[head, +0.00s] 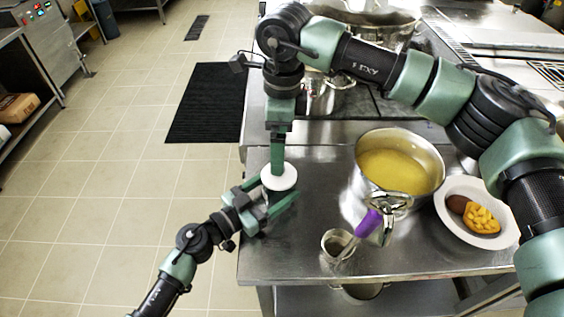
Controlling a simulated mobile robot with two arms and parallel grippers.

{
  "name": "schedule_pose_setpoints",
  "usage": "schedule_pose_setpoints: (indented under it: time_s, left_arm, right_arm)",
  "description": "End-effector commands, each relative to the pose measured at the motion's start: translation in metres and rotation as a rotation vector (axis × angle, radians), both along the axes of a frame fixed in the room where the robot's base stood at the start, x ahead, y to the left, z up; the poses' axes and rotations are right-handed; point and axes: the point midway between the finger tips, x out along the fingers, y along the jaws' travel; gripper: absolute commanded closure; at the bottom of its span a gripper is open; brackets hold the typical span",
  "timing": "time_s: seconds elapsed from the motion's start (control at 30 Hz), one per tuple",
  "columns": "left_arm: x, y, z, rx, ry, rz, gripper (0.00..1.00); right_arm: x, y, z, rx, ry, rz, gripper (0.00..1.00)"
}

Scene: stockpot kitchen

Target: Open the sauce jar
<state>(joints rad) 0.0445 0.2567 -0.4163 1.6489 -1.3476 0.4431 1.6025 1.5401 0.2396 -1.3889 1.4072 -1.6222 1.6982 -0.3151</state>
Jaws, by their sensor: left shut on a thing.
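The sauce jar (272,197) stands near the left edge of the steel table, mostly hidden under its round white lid (283,181). My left gripper (277,194) reaches in from the lower left, with its fingers on either side of the jar body, shut on it. My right gripper (278,165) points straight down from above, with its fingertips at the lid. The fingers are seen edge-on, so I cannot tell whether they grip the lid. The lid appears to sit over the jar; any gap between them is hidden.
A large pot of yellow soup (398,172) stands right of the jar. A white oval plate (487,240) with food is at the right. Tiled floor (100,200) lies left of the table.

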Motion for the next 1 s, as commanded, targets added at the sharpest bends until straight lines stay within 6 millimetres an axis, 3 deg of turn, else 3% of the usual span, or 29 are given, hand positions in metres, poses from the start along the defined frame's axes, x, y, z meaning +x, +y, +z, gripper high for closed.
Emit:
schedule_pose_setpoints:
  time_s: [0.2,0.33,0.47,0.8,1.0]
  left_arm:
    - [0.0,0.0,0.0,0.0,0.0,0.001,1.0]
    - [0.0,0.0,0.0,0.0,0.0,0.001,1.0]
    - [0.0,0.0,0.0,0.0,0.0,0.0,1.0]
    - [0.0,0.0,0.0,0.0,0.0,0.001,1.0]
    - [0.0,0.0,0.0,0.0,0.0,0.001,1.0]
  right_arm:
    - [-0.004,-0.012,0.028,0.091,-0.016,-0.217,0.0]
    - [-0.004,-0.013,0.027,0.108,-0.018,-0.265,0.0]
    - [-0.004,-0.011,0.01,0.108,-0.016,-0.267,0.0]
    - [0.0,-0.002,-0.054,0.107,-0.016,-0.267,0.0]
    - [0.001,0.002,-0.077,0.109,-0.018,-0.265,0.0]
